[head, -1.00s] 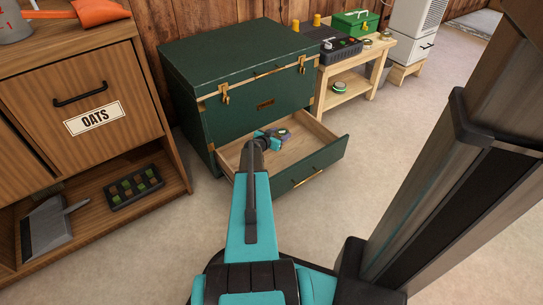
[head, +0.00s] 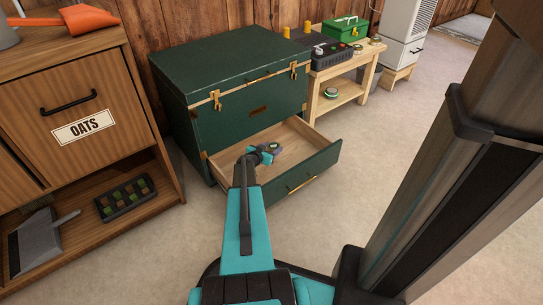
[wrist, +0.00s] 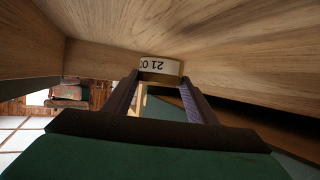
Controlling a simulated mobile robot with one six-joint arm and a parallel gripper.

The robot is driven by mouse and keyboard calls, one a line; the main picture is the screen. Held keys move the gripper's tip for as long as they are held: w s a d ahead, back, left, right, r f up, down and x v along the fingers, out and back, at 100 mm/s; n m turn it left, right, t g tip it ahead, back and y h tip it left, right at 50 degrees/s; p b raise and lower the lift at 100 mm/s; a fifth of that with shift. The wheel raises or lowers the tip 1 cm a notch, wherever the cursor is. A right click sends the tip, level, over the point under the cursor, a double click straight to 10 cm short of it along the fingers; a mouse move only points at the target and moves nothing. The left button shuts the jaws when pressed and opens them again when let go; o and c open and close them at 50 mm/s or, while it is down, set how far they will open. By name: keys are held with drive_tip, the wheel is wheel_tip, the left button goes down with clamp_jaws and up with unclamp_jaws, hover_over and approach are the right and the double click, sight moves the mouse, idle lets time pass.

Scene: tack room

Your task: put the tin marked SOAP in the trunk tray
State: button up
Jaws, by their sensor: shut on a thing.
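The trunk tray (head: 217,171) is the open, wood-lined drawer pulled out from the dark green trunk (head: 240,80). My gripper (head: 274,149) is over or inside the open drawer. In the wrist view, my gripper (wrist: 160,84) has a round tin (wrist: 160,66) between its fingertips, with a pale label band and gold rim. Upside-down characters like "21" show on the band; I cannot read SOAP there. The drawer's wooden walls (wrist: 215,30) fill the upper wrist view, close around the tin. In the head view the tin is too small to make out clearly.
A wooden bench (head: 342,73) beside the trunk holds a green toolbox (head: 346,31), a dark device (head: 335,53) and small tins; a green-topped tin (head: 331,92) is on its lower shelf. The OATS cabinet (head: 85,95) stands at left. Floor at right is open.

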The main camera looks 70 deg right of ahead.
drive_tip(key=shift+f+b, duration=0.85)
drive_tip(key=shift+f, duration=1.65)
drive_tip(key=shift+f+b, duration=0.15)
drive_tip(key=shift+b, duration=0.15)
drive_tip(key=o, duration=1.2)
drive_tip(key=shift+c, duration=0.2)
drive_tip(key=shift+r+p, duration=0.25)
drive_tip(key=shift+p, duration=0.15)
drive_tip(key=shift+p+v, duration=0.8)
drive_tip(key=shift+v, duration=2.95)
